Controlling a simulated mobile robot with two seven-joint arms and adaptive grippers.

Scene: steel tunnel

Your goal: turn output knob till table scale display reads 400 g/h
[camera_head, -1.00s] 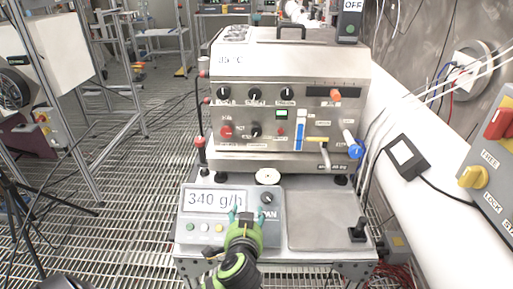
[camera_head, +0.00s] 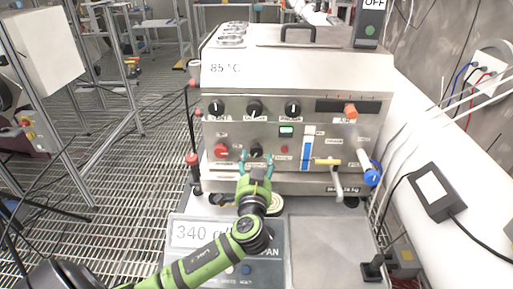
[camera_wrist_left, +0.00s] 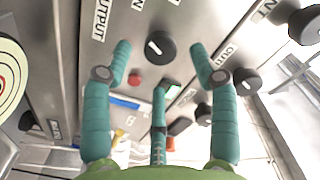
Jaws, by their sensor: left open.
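The black output knob (camera_head: 256,150) is on the lower row of the steel machine's front panel. In the left wrist view the knob (camera_wrist_left: 159,46) has a white pointer mark, and an "OUTPUT" label (camera_wrist_left: 102,20) is on the panel to its left. My left gripper (camera_head: 256,158) is open, with its teal fingertips at either side of the knob. In the wrist view the fingertips (camera_wrist_left: 158,62) show a gap on both sides; I cannot tell whether either touches. The table scale display (camera_head: 205,233) reads 340; my arm partly covers its unit. My right gripper is out of view.
A red knob (camera_head: 221,151) is just left of the output knob. Black knobs (camera_head: 254,109) line the row above. A blue-ended valve handle (camera_head: 371,177) sticks out at right. A white pipe (camera_head: 425,150) runs along the wall. The steel scale plate (camera_head: 330,255) is bare.

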